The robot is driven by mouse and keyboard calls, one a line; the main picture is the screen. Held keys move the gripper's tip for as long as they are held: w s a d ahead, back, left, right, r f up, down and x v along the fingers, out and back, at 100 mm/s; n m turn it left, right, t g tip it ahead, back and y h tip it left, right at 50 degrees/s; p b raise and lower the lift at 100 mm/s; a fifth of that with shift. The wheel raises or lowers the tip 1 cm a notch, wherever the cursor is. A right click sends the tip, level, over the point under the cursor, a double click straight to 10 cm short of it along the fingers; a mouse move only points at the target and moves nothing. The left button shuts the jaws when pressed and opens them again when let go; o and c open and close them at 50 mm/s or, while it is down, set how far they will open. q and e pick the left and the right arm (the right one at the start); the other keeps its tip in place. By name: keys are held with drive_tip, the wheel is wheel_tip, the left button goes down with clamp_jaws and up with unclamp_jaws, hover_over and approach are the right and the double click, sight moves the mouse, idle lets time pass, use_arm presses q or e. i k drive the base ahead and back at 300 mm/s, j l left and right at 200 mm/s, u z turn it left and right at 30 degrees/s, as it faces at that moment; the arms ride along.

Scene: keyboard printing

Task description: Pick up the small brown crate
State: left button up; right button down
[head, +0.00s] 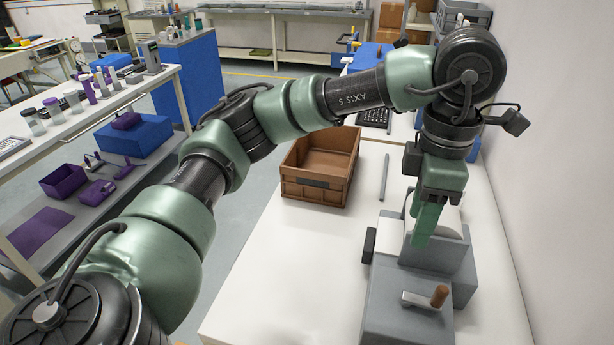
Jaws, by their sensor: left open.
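The small brown crate (308,192) stands upright on the white table, left of the middle of the bench. It looks empty, and part of its far left side is close behind my left arm. My left gripper (424,232) is open and points down over the grey machine at the right, well to the right of the crate and apart from it. Its fingers overlap in this view, so the gap between them hardly shows. My right gripper is not in view.
The grey machine (400,300) with a brown-knobbed handle (440,295) stands at the front right. A grey rod (385,178) lies between crate and machine. A black keyboard (375,117) lies behind. The white table (285,285) is bare in front of the crate.

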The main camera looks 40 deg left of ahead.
sight(320, 167)
drive_tip(key=u, duration=1.2)
